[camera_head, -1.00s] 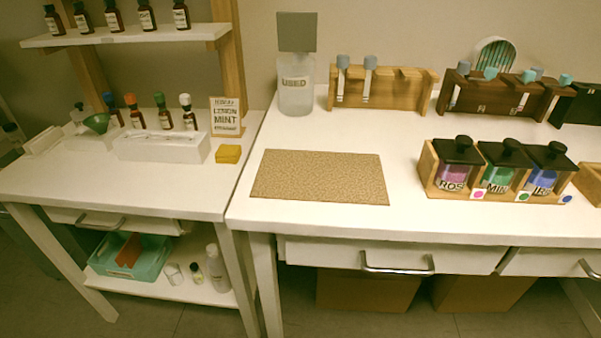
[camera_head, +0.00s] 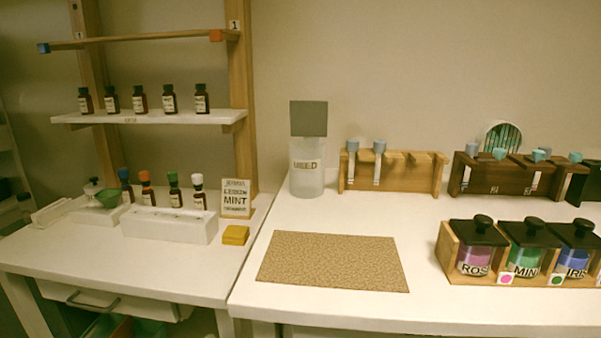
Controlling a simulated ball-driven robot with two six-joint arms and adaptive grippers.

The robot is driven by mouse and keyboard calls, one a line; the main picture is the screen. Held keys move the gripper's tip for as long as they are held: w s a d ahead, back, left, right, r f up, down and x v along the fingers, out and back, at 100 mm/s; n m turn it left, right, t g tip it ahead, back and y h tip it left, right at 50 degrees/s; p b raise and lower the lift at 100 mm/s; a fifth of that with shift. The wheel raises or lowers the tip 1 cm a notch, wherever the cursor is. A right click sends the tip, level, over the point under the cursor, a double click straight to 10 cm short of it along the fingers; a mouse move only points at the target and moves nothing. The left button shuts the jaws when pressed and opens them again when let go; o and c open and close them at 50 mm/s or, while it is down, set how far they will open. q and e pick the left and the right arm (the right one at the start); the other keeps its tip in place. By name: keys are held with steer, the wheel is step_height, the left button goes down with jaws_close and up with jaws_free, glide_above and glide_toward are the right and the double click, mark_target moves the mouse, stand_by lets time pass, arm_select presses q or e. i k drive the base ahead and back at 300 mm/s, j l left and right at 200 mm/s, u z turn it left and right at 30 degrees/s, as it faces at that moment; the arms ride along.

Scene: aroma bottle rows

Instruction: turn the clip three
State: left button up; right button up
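No clip marked three can be made out. On the left rack, a thin wooden upper rail (camera_head: 130,39) has a blue block (camera_head: 43,48) at its left end and an orange block (camera_head: 216,36) at its right end. Labels reading 1 sit near the rail on the uprights, one of them on the right upright (camera_head: 234,25). I cannot tell whether the blocks are clips. Below, a white shelf (camera_head: 140,117) holds several brown bottles (camera_head: 140,98) in a row. Neither of my grippers is in view.
Bottles with coloured caps (camera_head: 173,190) stand behind a white block (camera_head: 168,225), beside a LEMON MINT card (camera_head: 236,197) and yellow sponge (camera_head: 235,235). A cork mat (camera_head: 333,261) lies bare. A USED jar (camera_head: 306,165), wooden racks (camera_head: 400,172) and a jar crate (camera_head: 520,277) stand right.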

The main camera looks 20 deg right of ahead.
mark_target(575, 157)
steer(key=z, duration=2)
